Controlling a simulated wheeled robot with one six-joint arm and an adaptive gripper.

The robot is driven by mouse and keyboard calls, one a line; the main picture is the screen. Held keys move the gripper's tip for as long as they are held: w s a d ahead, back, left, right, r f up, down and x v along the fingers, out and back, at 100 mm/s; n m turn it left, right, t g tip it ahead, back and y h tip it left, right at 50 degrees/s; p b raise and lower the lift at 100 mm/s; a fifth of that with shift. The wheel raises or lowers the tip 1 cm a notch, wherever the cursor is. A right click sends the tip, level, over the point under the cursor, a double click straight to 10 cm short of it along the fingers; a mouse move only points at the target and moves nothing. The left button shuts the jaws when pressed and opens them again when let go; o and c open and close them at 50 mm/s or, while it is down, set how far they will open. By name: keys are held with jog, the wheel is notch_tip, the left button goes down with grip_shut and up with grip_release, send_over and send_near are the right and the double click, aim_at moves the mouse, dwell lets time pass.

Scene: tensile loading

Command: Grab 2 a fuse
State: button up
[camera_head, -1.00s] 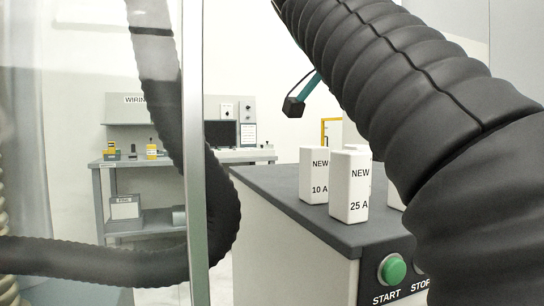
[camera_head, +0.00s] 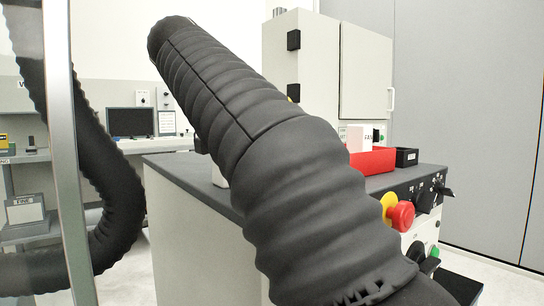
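My arm, in its black ribbed sleeve, crosses the middle of the head view and covers much of the cabinet top. My gripper is out of view, so its state does not show. A sliver of a white block (camera_head: 218,176), probably a labelled fuse, shows at the lower edge of my arm on the grey cabinet top (camera_head: 185,180). Any other fuses there are hidden behind my arm. A white block (camera_head: 360,138) stands upright at the red bin (camera_head: 372,161) to the right of my arm; its label is too small to read surely.
A black box (camera_head: 407,157) sits beside the red bin. A red emergency knob (camera_head: 401,215) and a green button (camera_head: 434,250) stick out of the cabinet front. A tall white cabinet (camera_head: 365,75) stands behind. A workbench with a monitor (camera_head: 132,122) is at the left.

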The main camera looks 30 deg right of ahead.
jog(key=shift+d+f, duration=0.15)
jog(key=shift+d, duration=0.1)
jog(key=c, duration=1.5)
jog(key=shift+w, duration=0.1)
